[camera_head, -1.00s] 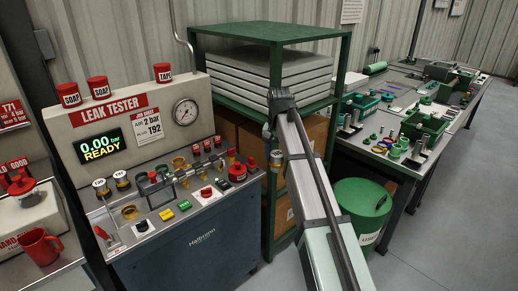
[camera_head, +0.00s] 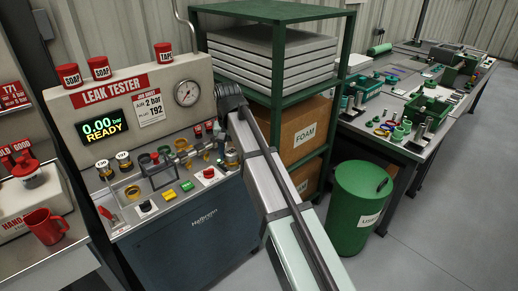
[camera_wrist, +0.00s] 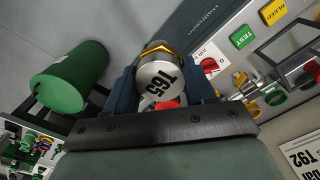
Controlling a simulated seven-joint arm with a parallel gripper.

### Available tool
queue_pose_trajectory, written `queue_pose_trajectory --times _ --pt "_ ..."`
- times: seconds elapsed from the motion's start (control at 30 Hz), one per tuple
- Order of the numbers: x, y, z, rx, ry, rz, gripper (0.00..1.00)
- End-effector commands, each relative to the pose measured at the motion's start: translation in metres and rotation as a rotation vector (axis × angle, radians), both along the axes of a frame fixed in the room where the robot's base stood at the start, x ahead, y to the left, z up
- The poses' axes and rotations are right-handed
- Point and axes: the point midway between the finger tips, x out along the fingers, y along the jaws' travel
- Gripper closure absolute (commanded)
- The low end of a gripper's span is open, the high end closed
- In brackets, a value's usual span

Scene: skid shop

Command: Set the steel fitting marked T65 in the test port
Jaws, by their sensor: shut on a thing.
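The steel fitting marked T65 (camera_wrist: 160,80) is between the fingers of my gripper (camera_wrist: 165,92), its marked round face turned to the wrist camera and a brass collar at its far end. In the head view the fitting (camera_head: 231,156) is held at the right end of the leak tester (camera_head: 105,135), above its deck. My gripper is shut on it. The clamp fixture with brass parts (camera_head: 183,152) lies just left of the fitting. I cannot tell which part there is the test port.
Two other fittings (camera_head: 123,158) stand at the deck's left. A yellow button (camera_head: 168,195), a green button (camera_head: 187,186) and a red knob (camera_head: 208,173) line its front. The green rack (camera_head: 272,12) stands close on the right, with a green bin (camera_head: 362,205) beyond.

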Motion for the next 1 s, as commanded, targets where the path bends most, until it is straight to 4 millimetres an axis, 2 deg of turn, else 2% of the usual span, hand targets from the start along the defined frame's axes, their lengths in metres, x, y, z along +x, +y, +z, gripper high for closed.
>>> queue_pose_trajectory --times 0.03,0.27,0.7,0.9,1.0 --pt "0.000 0.022 -0.001 0.000 0.001 0.024 0.68" --pt "-0.010 0.109 -0.008 0.000 0.001 0.103 0.68" --pt "-0.034 0.284 -0.025 0.000 0.001 0.166 0.68" --pt "-0.035 0.353 -0.030 0.000 0.001 0.108 0.68" --pt "-0.030 0.379 -0.032 0.000 0.000 0.040 0.68"
